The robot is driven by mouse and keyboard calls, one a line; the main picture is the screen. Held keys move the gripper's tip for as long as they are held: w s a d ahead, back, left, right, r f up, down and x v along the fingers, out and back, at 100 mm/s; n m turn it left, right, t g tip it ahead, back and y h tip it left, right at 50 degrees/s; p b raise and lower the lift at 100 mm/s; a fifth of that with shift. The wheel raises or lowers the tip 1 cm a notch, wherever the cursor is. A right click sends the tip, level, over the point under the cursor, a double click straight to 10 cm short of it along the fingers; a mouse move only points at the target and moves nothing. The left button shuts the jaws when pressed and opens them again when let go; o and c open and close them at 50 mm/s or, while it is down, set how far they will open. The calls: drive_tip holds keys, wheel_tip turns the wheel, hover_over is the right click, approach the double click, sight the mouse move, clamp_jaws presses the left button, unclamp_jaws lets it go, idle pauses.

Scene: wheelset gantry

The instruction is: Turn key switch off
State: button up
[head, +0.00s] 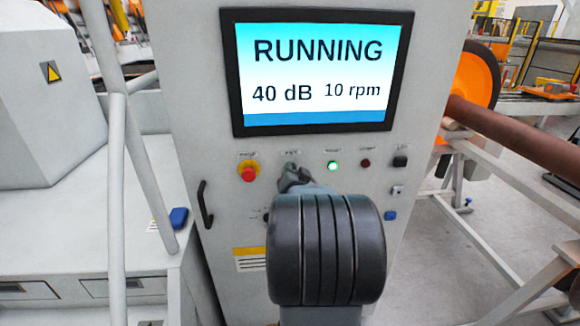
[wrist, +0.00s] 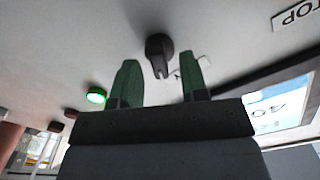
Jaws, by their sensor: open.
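The key switch is a dark round knob with a notched grip, and it shows on the grey panel in the wrist view (wrist: 158,48). In the head view the key switch (head: 290,166) is in the upper row of controls, largely behind my gripper (head: 293,178). In the wrist view my gripper (wrist: 160,76) is open, with one green finger to each side of the key and a clear gap around it. The fingers point at the panel. I cannot tell how deep they reach around the key or whether they touch it. The screen (head: 318,70) reads RUNNING, 40 dB, 10 rpm.
A red emergency button (head: 248,172) is left of the key. A lit green button (head: 333,166), a dark red one (head: 366,163) and a black switch (head: 400,161) are to its right. A black handle (head: 205,204) projects from the panel's left side.

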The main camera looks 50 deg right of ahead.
drive_tip(key=shift+w+d, duration=0.3)
drive_tip(key=shift+w, duration=0.2)
drive_tip(key=c, duration=0.6)
